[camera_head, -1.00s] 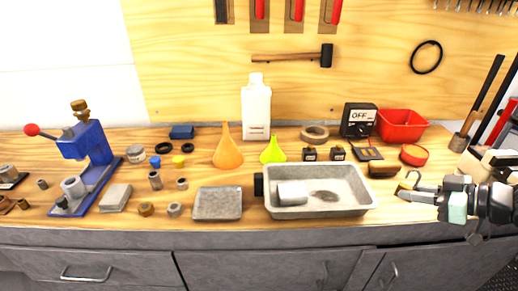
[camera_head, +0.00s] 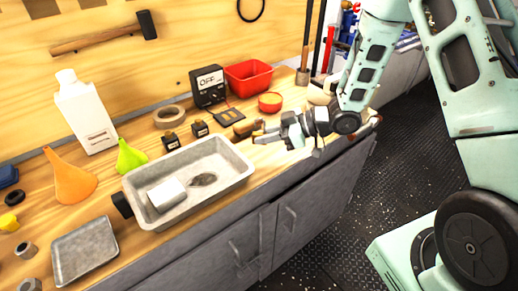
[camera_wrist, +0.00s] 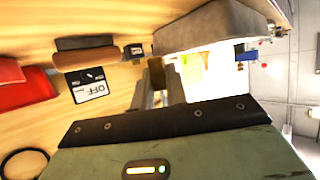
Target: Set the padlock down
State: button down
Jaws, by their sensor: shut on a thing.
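The padlock shows as a small brass block (camera_wrist: 156,76) between the fingers in the wrist view. My gripper (camera_wrist: 158,92) is shut on it. In the head view my gripper (camera_head: 262,135) reaches left over the bench top, just right of the grey metal tray. The padlock is small there and largely hidden by the fingers. I cannot tell whether it touches the wood.
A brown block (camera_head: 245,127) lies close beyond the fingertips. The bench's front edge is near.

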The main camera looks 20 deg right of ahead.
aim_at(265, 159)
jog(key=shift+f, duration=2.7)
jog(key=shift+f, duration=0.1)
jog(key=shift+f, duration=0.15)
jog(key=c, duration=1.4)
grip_release()
